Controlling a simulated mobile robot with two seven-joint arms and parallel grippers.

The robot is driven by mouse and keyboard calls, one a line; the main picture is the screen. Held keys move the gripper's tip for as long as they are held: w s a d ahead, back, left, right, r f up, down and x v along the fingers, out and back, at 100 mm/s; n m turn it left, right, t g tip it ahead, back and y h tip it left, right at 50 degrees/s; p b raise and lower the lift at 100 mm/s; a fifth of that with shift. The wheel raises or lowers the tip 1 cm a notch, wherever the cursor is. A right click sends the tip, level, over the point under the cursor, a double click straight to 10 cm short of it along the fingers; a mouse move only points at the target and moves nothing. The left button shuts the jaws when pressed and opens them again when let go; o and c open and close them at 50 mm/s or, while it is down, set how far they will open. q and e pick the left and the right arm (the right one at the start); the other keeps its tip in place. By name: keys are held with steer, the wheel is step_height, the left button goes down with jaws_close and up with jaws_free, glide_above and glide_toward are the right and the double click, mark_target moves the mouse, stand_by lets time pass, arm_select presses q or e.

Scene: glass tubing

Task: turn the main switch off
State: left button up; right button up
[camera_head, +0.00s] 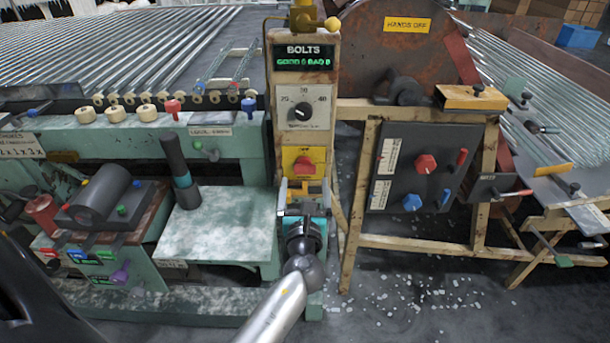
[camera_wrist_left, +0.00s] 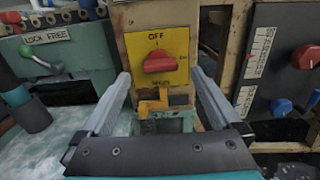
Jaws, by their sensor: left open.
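The main switch is a red knob (camera_head: 304,166) on a yellow plate (camera_head: 290,156) on the front of the worn post under the BOLTS display. In the left wrist view the red knob (camera_wrist_left: 160,61) lies roughly level across the yellow plate (camera_wrist_left: 136,42), with OFF printed above it. My left gripper (camera_head: 305,187) is open and empty, just below and in front of the switch. In the left wrist view its two fingers (camera_wrist_left: 161,76) stand apart on either side of the plate's lower part, with the knob between and beyond the tips. My right gripper is not in view.
An orange bracket (camera_wrist_left: 153,104) sits just below the plate. A dial (camera_head: 303,112) is above the switch. To the right, a dark panel (camera_head: 400,187) carries red and blue knobs. To the left are a green bench (camera_head: 222,222) and a dark upright cylinder (camera_head: 178,160).

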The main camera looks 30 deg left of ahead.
mark_target(305, 172)
arm_select(q)
steer(key=x, duration=0.4)
steer(key=shift+b, duration=0.3)
steer(key=shift+w+a, duration=0.25)
steer(key=shift+w, duration=0.15)
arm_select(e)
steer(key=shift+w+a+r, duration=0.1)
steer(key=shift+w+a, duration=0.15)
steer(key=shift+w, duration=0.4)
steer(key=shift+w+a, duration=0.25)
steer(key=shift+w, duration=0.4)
arm_select(q)
steer(key=shift+c, duration=0.3)
steer(key=c, duration=1.3)
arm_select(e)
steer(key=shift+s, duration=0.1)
